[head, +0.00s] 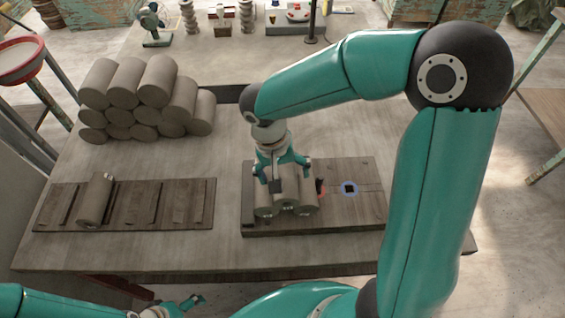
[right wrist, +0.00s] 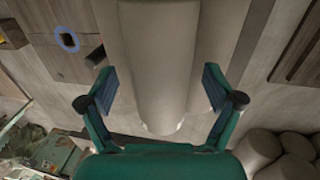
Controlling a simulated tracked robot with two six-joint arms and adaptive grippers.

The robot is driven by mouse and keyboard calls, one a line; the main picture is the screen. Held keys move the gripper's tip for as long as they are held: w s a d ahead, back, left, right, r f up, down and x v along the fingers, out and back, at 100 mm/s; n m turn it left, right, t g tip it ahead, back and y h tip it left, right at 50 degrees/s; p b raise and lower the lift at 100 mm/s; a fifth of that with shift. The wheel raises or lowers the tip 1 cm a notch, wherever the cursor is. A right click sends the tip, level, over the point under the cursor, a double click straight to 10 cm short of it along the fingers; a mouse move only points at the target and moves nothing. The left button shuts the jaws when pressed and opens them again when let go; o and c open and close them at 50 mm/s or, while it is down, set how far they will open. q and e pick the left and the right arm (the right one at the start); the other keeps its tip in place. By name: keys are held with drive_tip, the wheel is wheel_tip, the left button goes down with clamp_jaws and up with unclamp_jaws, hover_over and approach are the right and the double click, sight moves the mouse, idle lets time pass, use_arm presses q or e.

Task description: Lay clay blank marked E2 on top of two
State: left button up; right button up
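Three grey clay cylinders sit together on the dark wooden board (head: 340,215) at the right. The top blank (head: 289,192) rests in the groove over two lower ones, a left blank (head: 264,206) and a right blank (head: 307,204). Their end marks are too small to read, so I cannot tell which is E2. My right gripper (head: 281,172) is above the stack. In the right wrist view its fingers (right wrist: 161,90) stand on either side of the top blank (right wrist: 160,65), with small gaps visible. My left gripper (head: 185,304) is low at the front edge, small and partly hidden.
A slatted rack (head: 172,203) at the left holds one blank (head: 95,199). A pile of clay cylinders (head: 140,95) lies at the back left. A blue ring (head: 349,188) around a dark square marks the board's right side. Bare table lies between rack and board.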

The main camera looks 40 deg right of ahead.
wheel_tip(320, 180, up, 12)
drive_tip(key=w+a, duration=0.1)
drive_tip(key=shift+a+f, duration=0.25)
drive_tip(key=shift+a, duration=0.15)
idle(0.5)
